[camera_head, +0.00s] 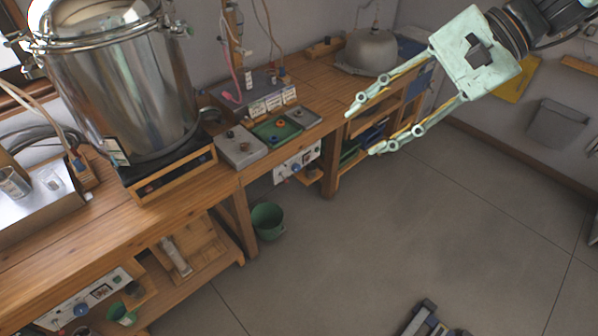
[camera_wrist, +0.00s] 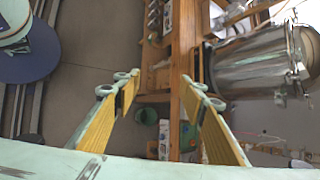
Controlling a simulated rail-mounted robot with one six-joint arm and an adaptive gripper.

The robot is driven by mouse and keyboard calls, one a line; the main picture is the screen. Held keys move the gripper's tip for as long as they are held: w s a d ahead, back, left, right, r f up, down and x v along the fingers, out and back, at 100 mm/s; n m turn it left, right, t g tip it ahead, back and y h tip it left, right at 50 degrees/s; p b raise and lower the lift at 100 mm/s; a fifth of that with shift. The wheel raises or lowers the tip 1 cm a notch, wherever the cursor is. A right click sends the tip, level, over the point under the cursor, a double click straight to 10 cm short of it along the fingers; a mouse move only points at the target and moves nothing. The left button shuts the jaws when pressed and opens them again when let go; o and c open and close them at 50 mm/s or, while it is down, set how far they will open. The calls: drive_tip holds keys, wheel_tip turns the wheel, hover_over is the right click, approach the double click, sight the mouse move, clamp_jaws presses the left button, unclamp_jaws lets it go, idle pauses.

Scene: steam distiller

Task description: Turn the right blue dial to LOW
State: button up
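A white control panel (camera_head: 305,156) is mounted under the bench top, in the middle of the head view. A small blue dial (camera_head: 296,167) seems to be on it; its pointer and labels are too small to read. Another white panel (camera_head: 65,296) with a blue dial (camera_head: 81,310) is under the bench at the lower left. My gripper (camera_head: 360,131) is open and empty, in the air to the right of the middle panel and apart from it. In the wrist view my gripper (camera_wrist: 160,85) also has its fingers spread with nothing between them.
A large steel pot (camera_head: 125,85) stands on the wooden bench (camera_head: 115,225). Small control boxes (camera_head: 240,148) sit on the bench above the middle panel. A green bucket (camera_head: 267,221) stands on the floor below. The floor (camera_head: 400,220) in front is mostly clear.

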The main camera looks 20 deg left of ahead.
drive_tip(key=w+a+f+m+t+y+b, duration=0.1)
drive_tip(key=w+a+f+m+y, duration=0.3)
drive_tip(key=w+a+f, duration=0.7)
drive_tip(key=w+a+f+m+t+y, duration=0.1)
drive_tip(key=w+a+f+m+y, duration=0.5)
drive_tip(key=w+f, duration=0.85)
drive_tip(key=w+a+f+m+t, duration=0.1)
drive_tip(key=w+f+t, duration=0.15)
drive_tip(key=f, duration=0.35)
drive_tip(key=w+a+f+m+t+h, duration=0.1)
drive_tip(key=w+f+m, duration=0.15)
drive_tip(key=f, duration=0.45)
drive_tip(key=w+a+f+m+t, duration=0.1)
drive_tip(key=w+f, duration=0.2)
drive_tip(key=f, duration=0.3)
drive_tip(key=m+t+h+b, duration=0.1)
drive_tip(key=m+t, duration=0.3)
drive_tip(key=t, duration=0.1)
approach(298, 169)
drive_tip(key=v, duration=0.5)
drive_tip(key=shift+w+a+r+g, duration=0.1)
drive_tip(key=shift+w+r+g, duration=0.05)
drive_tip(key=shift+r+g, duration=0.1)
drive_tip(key=shift+a, duration=0.1)
drive_tip(key=shift+b+x, duration=0.95)
drive_tip(key=shift+x, duration=5.85)
drive_tip(key=shift+f, duration=0.2)
